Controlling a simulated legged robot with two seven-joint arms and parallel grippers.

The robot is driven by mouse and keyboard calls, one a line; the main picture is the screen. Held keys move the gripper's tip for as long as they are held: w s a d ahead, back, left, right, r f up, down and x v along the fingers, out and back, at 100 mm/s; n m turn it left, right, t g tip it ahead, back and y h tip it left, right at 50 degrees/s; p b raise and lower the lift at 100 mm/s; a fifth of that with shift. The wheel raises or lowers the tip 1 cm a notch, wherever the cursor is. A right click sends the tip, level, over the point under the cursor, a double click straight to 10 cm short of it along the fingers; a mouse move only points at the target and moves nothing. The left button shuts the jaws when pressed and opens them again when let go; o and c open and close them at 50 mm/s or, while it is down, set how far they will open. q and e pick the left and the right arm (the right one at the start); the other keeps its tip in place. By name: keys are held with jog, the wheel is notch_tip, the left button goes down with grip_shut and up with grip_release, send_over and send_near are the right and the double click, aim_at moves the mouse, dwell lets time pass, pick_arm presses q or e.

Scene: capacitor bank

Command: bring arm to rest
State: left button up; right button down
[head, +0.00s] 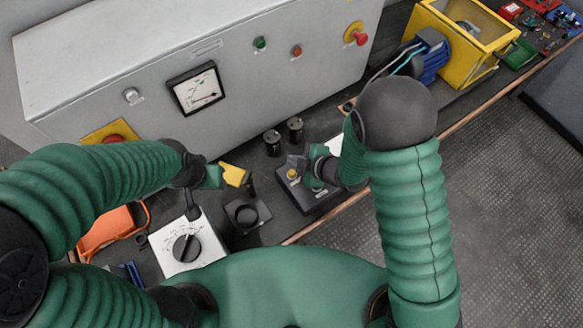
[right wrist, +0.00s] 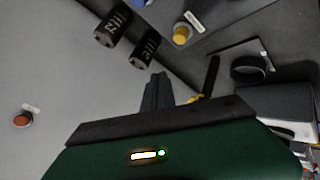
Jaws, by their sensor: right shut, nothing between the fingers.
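My right gripper (head: 297,161) is beside the small dark box with a yellow button (head: 292,174), near the bench's middle. Its dark fingers (right wrist: 157,92) are together and empty in the right wrist view. That arm reaches in over the bench from the right, bent at the elbow. My left arm comes in from the left and ends near a yellow piece (head: 235,175) with a dark part. Its fingers do not show clearly, so I cannot tell whether it grips that piece.
Two black cylinders (head: 272,142) stand before the grey cabinet (head: 200,60). A black block with a round top (head: 247,213) and a white dial box (head: 187,247) are at the front left. A yellow frame (head: 465,40) stands at the right. Open floor (head: 500,220) lies beyond the bench edge.

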dwell(0.3)
jog(key=s+d+r+m+h, duration=0.1)
jog(key=d+r+m+h, duration=0.25)
jog(key=d+m, duration=0.35)
jog(key=s+d+r+m+h, duration=0.15)
jog(key=d+r+m, duration=0.25)
jog(key=d, duration=0.4)
jog(key=s+d+r+m+g+h, duration=0.1)
jog(key=s+d+r+m+g, duration=0.2)
jog(key=s+m, duration=0.4)
jog(key=s+g, duration=0.1)
jog(key=s, duration=0.1)
jog(key=shift+s+d+h, duration=0.3)
jog(key=shift+d, duration=0.05)
jog(key=shift+s+d+r, duration=0.1)
jog(key=shift+d, duration=0.1)
